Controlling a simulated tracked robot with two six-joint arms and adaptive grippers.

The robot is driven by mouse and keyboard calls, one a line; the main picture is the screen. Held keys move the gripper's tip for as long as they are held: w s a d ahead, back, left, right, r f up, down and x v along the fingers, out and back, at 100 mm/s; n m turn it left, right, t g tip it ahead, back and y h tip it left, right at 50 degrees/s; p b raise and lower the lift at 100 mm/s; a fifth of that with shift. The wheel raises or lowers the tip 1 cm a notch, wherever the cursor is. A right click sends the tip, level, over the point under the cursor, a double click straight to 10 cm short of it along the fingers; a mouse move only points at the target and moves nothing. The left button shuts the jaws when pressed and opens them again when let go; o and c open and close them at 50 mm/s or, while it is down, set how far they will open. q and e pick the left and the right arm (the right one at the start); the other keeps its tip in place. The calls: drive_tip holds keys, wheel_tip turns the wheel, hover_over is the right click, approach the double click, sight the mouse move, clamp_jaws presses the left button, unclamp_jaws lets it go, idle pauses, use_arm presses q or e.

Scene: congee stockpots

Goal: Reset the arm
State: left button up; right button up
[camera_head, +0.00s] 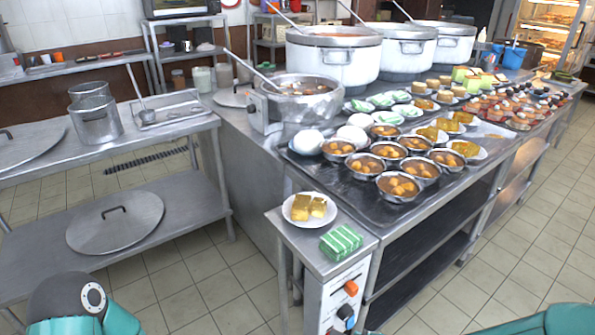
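Parts of my two teal arms show only along the bottom edge of the head view, one at the lower left and one at the lower right. Neither gripper is in the picture, so I cannot see whether they are open, shut or holding anything. The arm parts in view lie in front of the counters and appear over the tiled floor (190,300).
A steel counter (300,262) carries a plate of yellow cakes (309,208), a green-striped packet (341,241), several bowls (398,186) and large stockpots (333,57). A left steel table (165,131) holds metal pots (95,120). Tiled floor lies open at right.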

drive_tip(key=s+f+n+g, duration=0.2)
drive_tip(key=s+f+n, duration=0.25)
drive_tip(key=f, duration=0.25)
drive_tip(key=s+f+n+g+y, duration=0.1)
drive_tip(key=s+f+n+g, duration=0.1)
drive_tip(key=s+f+n, duration=0.4)
drive_tip(key=s+f+n+g, duration=0.2)
drive_tip(key=f+n, duration=0.2)
drive_tip(key=f, duration=0.4)
wheel_tip(320, 180, up, 13)
drive_tip(key=n+p, duration=0.5)
drive_tip(key=p, duration=0.8)
drive_tip(key=shift+w+y, duration=0.15)
drive_tip(key=shift+y, duration=0.25)
